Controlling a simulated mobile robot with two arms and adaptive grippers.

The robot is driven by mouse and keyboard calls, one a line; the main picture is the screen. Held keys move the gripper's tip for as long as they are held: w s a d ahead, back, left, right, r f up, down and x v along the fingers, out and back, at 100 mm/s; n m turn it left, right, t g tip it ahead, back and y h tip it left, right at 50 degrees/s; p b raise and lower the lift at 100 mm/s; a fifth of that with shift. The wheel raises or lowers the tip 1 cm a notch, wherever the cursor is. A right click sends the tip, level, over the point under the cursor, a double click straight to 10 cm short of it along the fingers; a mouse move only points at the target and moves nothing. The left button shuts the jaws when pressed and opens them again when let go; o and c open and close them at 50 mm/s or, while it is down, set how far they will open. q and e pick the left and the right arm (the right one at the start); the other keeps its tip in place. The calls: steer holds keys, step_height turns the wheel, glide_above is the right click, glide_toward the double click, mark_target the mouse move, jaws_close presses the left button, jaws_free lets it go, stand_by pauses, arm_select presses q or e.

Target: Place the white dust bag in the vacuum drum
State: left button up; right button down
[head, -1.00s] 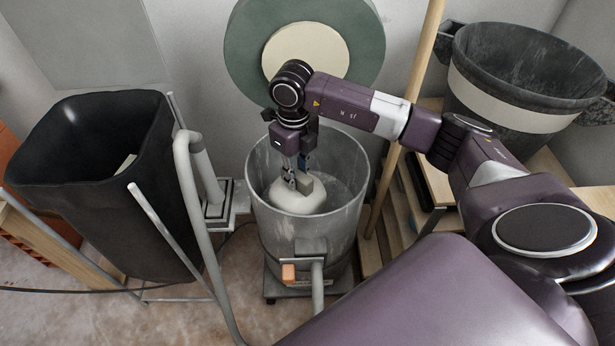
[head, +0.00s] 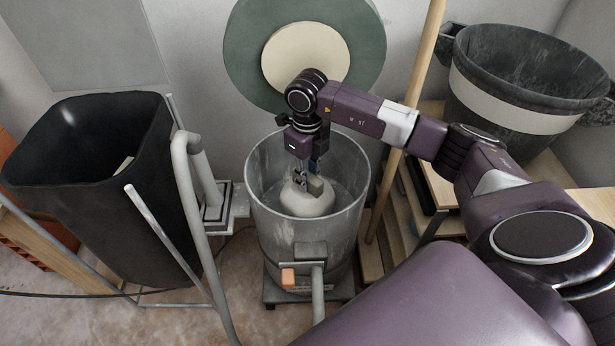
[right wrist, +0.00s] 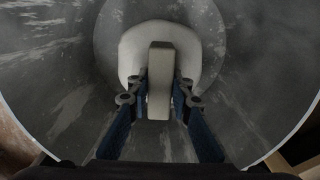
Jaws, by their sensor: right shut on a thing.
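The white dust bag (head: 307,203) is a rounded pale lump with a grey block-shaped tab (head: 316,185) on top. It is inside the grey metal vacuum drum (head: 262,222), below the rim. My right gripper (head: 307,180) reaches down into the drum from above and is shut on the tab. In the right wrist view the fingers (right wrist: 160,98) close on both sides of the tab, with the white bag (right wrist: 186,40) behind it and the drum wall (right wrist: 60,75) around. Whether the bag touches the drum floor cannot be told. My left gripper is not in view.
A black bin (head: 95,190) in a metal frame stands at left. A black bucket with a white band (head: 520,110) stands at right. A wooden pole (head: 412,90) leans beside the drum. A green and cream disc (head: 368,45) is behind it.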

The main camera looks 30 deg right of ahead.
steer(key=c, duration=1.7)
jaws_free()
steer(key=shift+f, duration=0.1)
steer(key=shift+c, duration=0.2)
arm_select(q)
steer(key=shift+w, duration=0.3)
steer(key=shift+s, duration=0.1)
arm_select(e)
step_height(320, 180, up, 10)
steer(key=shift+f+p, duration=0.1)
steer(key=shift+p, duration=1)
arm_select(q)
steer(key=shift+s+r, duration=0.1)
arm_select(e)
step_height(320, 180, up, 3)
steer(key=shift+f, duration=0.2)
steer(key=shift+f, duration=0.1)
